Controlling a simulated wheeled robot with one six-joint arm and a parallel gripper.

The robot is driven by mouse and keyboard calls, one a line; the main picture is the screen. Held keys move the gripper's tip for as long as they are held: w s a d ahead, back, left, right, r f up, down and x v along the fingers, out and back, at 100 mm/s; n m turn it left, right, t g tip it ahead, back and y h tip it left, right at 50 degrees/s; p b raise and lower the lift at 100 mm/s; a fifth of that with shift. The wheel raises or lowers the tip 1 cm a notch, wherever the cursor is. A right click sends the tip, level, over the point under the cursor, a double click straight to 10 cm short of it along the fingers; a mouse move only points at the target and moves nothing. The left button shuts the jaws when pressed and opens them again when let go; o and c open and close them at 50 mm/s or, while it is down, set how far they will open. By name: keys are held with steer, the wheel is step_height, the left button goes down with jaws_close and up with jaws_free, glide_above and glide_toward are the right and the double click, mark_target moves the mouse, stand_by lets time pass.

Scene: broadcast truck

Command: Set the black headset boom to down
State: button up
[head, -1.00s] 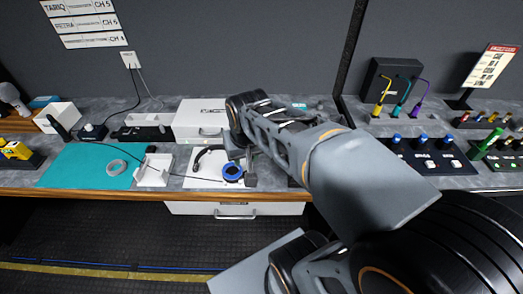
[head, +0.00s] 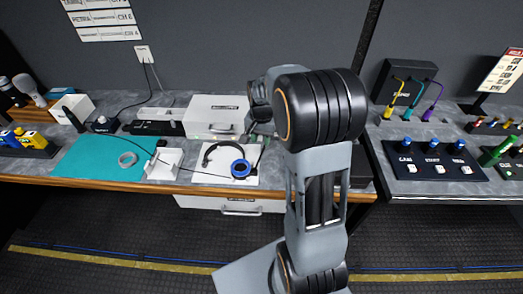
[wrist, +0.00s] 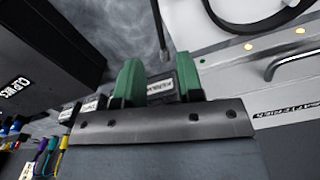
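The black headset (head: 208,152) lies on a white mat (head: 215,178), with a blue ear pad (head: 240,168) at its right. Part of its black band (wrist: 258,18) shows at the upper right of the wrist view. A thin dark rod (wrist: 160,28), which looks like the headset boom, points down toward the gap between my fingertips. My gripper (wrist: 158,82) has two green fingertips standing apart, with no clear hold on the rod. In the head view my gripper is mostly hidden behind my arm, near the headset's right side.
A white case (head: 212,113) stands behind the headset. A white holder (head: 164,163) and teal mat (head: 95,160) lie to the left. A black box with coloured clip mics (head: 400,85) and a button panel (head: 432,160) stand to the right. A drawer (head: 238,206) hangs under the counter.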

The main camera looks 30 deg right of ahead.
mark_target(260, 157)
step_height(260, 157, down, 7)
steer(key=shift+r, duration=0.2)
steer(key=shift+c, duration=0.4)
jaws_close()
stand_by(0.3)
